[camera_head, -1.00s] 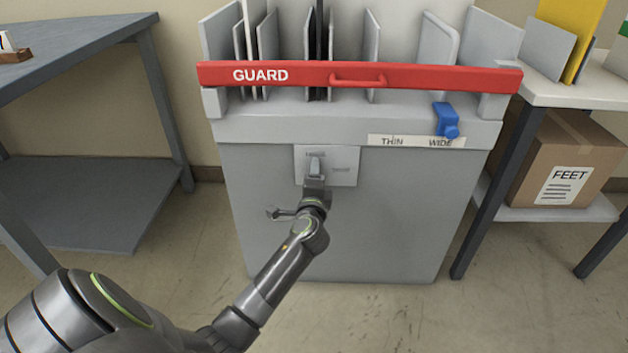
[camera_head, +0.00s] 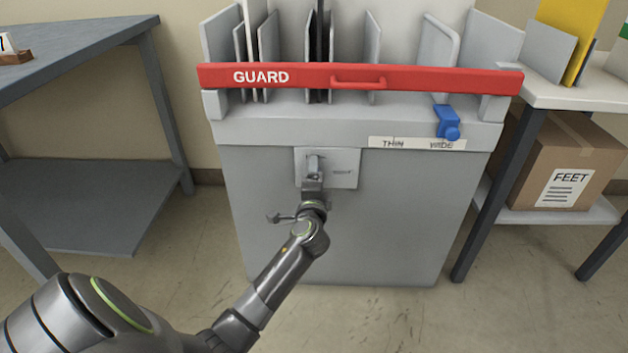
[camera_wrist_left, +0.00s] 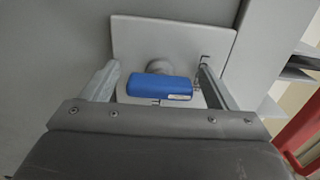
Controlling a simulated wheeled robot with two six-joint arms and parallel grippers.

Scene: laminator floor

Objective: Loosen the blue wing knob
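The blue wing knob (camera_wrist_left: 160,88) shows in the left wrist view as a blue bar in front of a round grey stem on a pale plate. My left gripper (camera_wrist_left: 158,72) is open, with one finger on each side of the knob and a visible gap at both sides. In the head view my left gripper (camera_head: 314,165) is at the light grey plate (camera_head: 343,167) on the machine's front. It hides the knob there. My right gripper is not in view.
The grey machine (camera_head: 400,220) has a red guard bar (camera_head: 440,77) across its top. A blue slider (camera_head: 447,120) sits above the THIN–WIDE strip (camera_head: 416,143). A grey table (camera_head: 80,50) stands left; a shelf with a cardboard box (camera_head: 570,160) stands right. The floor in front is clear.

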